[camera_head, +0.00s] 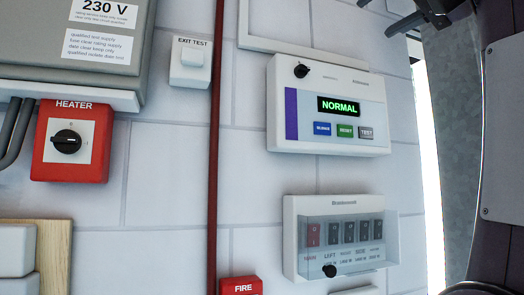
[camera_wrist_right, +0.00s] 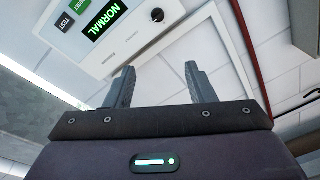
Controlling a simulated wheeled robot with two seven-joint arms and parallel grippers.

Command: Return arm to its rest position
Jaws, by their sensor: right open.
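My right gripper (camera_head: 388,16) shows at the top right of the head view, cut off by the top edge, with dark fingers. It also shows in the right wrist view (camera_wrist_right: 163,84), where its two fingers stand apart with nothing between them. It is in front of the wall near the white panel (camera_head: 326,103) with the green NORMAL display, and clear of it. That panel also shows upside down in the right wrist view (camera_wrist_right: 105,28). My left gripper is not in view.
A white switch box (camera_head: 340,203) with a clear cover is below the panel. A red HEATER switch (camera_head: 72,140), a grey 230 V box (camera_head: 75,45), an EXIT TEST switch (camera_head: 191,63) and a red vertical pipe (camera_head: 215,150) are on the left. A red FIRE box (camera_head: 241,286) is below.

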